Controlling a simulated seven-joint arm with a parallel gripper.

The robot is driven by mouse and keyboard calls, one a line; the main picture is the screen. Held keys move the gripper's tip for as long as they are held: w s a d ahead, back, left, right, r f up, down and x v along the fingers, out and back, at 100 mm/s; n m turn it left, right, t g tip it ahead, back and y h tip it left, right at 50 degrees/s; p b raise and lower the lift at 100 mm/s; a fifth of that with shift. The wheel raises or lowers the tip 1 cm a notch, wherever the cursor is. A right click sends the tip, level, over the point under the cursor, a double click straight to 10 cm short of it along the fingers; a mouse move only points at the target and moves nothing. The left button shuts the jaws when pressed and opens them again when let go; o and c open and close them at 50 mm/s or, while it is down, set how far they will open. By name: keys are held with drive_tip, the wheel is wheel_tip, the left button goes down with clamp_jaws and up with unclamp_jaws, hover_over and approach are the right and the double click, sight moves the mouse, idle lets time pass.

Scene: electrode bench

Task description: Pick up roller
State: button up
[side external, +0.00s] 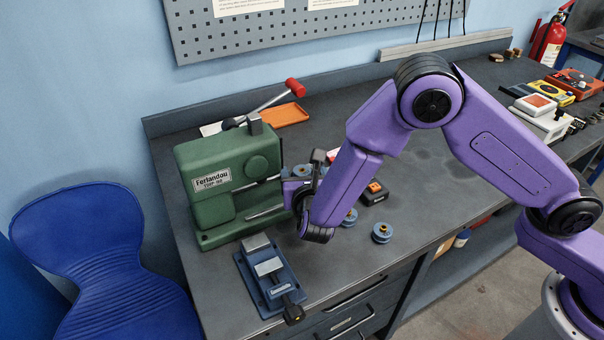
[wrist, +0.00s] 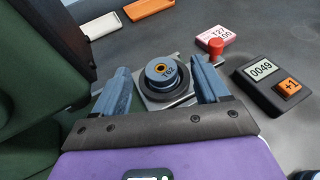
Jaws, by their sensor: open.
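A blue roller (wrist: 165,74) with an orange-ringed centre hole and a "T62" mark sits on a grey metal plate (wrist: 183,100) in the wrist view. My gripper (wrist: 161,80) is open, with one finger on each side of the roller. Whether the fingers touch it I cannot tell. In the side view my gripper (side external: 303,185) is beside the green machine, largely hidden by my arm. More blue rollers stand on the bench to the right of my gripper, one in the open (side external: 382,233) and another (side external: 350,217) partly behind my arm.
The green machine (side external: 222,205) stands close on the left. A blue vise (side external: 267,275) is in front of it. A counter reading 0049 (wrist: 265,72) with an orange button, a red knob (wrist: 216,46) and a pink-white card (wrist: 213,34) are nearby. An orange tray (side external: 283,115) lies behind.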

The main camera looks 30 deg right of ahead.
drive_tip(key=shift+x, duration=0.8)
drive_tip(key=shift+c, duration=0.3)
drive_tip(key=c, duration=1.2)
drive_tip(key=shift+r, duration=0.1)
